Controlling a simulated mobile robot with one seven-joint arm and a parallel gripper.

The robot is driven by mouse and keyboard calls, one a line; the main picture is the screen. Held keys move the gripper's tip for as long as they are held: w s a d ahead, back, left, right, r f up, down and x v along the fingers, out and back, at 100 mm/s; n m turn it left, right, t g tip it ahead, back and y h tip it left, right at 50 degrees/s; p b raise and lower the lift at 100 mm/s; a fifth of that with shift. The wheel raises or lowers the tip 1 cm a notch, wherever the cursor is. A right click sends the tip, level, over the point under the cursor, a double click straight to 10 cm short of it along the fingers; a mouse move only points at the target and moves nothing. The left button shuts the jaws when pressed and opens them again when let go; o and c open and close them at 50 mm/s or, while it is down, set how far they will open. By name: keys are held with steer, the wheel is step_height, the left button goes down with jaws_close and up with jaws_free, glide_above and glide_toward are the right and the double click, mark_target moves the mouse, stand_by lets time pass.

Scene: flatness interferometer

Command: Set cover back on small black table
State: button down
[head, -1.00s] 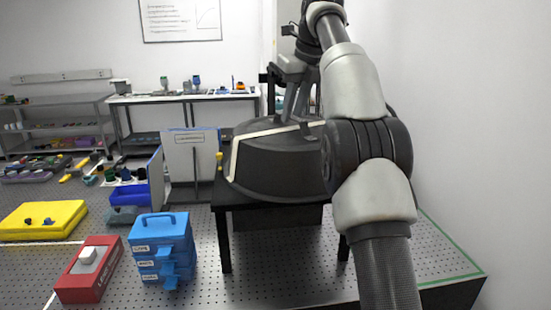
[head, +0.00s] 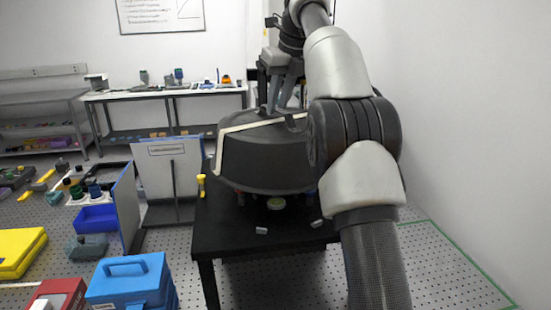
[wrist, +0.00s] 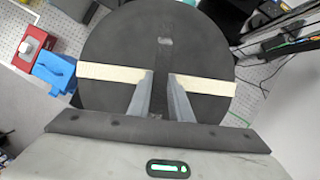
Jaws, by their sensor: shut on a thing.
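The cover (head: 262,160) is a dark grey round dome with a cream band across its top. In the head view it is raised and a little tilted over the small black table (head: 230,238), with small items showing beneath its lower edge. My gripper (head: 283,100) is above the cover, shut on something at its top. In the wrist view the cover's round top (wrist: 120,40) fills the middle, and the two fingers of my gripper (wrist: 160,85) reach down to its centre across the cream band. The gripped part is mostly hidden between the fingers.
A blue toolbox (head: 130,284) and red box (head: 58,295) are at front left. A wall is on the right.

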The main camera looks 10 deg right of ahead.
step_height(320, 180, down, 9)
steer(key=shift+s+b, duration=0.2)
steer(key=shift+b, duration=0.25)
steer(key=shift+f, duration=0.15)
steer(key=c, duration=1.6)
jaws_free()
